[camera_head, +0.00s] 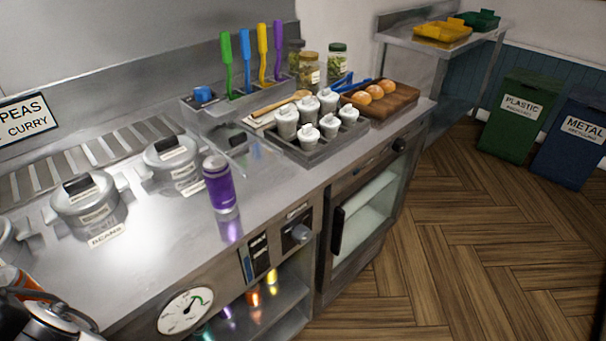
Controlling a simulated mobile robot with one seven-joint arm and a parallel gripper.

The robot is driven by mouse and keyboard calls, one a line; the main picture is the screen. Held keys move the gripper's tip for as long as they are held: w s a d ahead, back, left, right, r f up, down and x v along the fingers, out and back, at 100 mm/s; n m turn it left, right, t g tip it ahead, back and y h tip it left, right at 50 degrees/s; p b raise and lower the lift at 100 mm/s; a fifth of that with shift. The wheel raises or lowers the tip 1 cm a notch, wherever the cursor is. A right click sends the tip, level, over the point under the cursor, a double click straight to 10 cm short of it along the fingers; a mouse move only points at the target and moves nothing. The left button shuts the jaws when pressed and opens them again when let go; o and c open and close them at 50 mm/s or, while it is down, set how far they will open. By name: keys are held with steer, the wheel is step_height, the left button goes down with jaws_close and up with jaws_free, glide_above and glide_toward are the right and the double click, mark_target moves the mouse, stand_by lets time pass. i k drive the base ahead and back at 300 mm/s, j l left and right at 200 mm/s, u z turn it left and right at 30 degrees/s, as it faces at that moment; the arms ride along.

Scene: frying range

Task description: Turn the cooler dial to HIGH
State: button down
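The glass-fronted cooler (368,207) is set under the steel counter, its door shut, with a black upright handle (337,231) on its left side. A dark round dial (400,145) sits on the strip above the door, near the right end. Its markings and setting are too small to read. A second, grey knob (301,233) is on the panel left of the cooler, beside dark switches (259,254). I cannot make out my gripper in this view.
A purple canister (219,184) stands near the counter's front edge. Lidded pots (84,198), a tray of white-lidded jars (318,153) and a wooden board with buns (403,98) cover the counter. A round gauge (186,311) is lower left. The wooden floor (455,240) before the cooler is clear.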

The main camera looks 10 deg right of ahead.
mark_target(399, 145)
steer(key=l+u, duration=0.25)
steer(key=l, duration=0.25)
steer(key=k+l+u, duration=0.1)
steer(key=l+u, duration=0.15)
steer(key=l, duration=0.25)
steer(key=l+u, duration=0.1)
steer(key=l, duration=0.25)
steer(key=k+l, duration=0.15)
steer(key=l, duration=0.15)
steer(key=k+l+u, duration=0.15)
steer(key=l, duration=0.2)
steer(key=k+l, duration=0.1)
steer(key=l, duration=0.35)
steer(key=k+l, duration=0.1)
steer(key=l, duration=0.4)
steer(key=k+l, duration=0.15)
steer(key=l, duration=0.3)
steer(key=i+l, duration=0.1)
steer(key=l, duration=0.75)
steer(key=i+l, duration=0.15)
steer(key=l, duration=0.65)
steer(key=i, duration=0.05)
